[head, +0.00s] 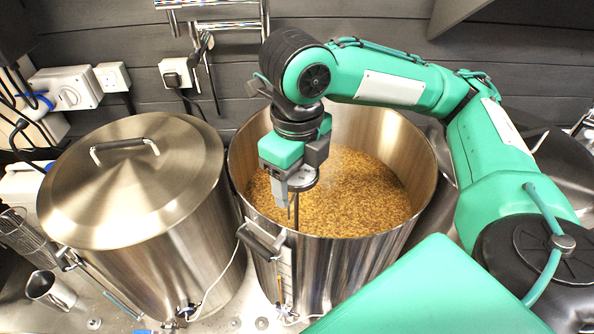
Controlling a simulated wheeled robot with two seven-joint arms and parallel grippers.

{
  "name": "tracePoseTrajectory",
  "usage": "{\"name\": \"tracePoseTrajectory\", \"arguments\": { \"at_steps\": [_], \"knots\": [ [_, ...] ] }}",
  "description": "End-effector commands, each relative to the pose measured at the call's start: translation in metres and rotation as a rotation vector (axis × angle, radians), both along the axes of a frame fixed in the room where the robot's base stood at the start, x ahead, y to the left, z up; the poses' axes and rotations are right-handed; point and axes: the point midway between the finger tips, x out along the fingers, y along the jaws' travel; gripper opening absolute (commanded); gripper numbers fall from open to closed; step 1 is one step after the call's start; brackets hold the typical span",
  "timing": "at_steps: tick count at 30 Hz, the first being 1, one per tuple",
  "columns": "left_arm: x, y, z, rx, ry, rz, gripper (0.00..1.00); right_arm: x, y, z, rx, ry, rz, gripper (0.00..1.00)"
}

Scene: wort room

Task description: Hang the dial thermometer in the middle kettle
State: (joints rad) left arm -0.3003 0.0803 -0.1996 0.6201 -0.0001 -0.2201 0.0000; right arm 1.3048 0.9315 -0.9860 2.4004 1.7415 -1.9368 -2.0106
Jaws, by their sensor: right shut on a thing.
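The middle kettle (340,268) is a tall open steel pot with golden-brown mash (360,193) inside. My right gripper (289,190) points down over the near left part of its opening. The fingers partly hide the dial. I cannot tell whether the stem's tip is below the rim or whether the thermometer touches it. My left gripper is not in view.
A lidded steel kettle (140,190) stands close on the left. Another dark metal shape on the right is mostly hidden by my right arm. The middle kettle's black front handle (262,241) sticks out.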

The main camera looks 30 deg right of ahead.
Motion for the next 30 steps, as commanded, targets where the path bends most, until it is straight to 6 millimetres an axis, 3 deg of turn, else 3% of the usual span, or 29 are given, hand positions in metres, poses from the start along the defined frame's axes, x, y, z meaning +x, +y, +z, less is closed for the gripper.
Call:
{"name": "tracePoseTrajectory", "arguments": {
  "at_steps": [30],
  "knots": [
    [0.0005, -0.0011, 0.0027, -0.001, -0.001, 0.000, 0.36, 0.0000, 0.0000, -0.0074, -0.001, 0.000, 0.000, 0.35]
  ]
}}
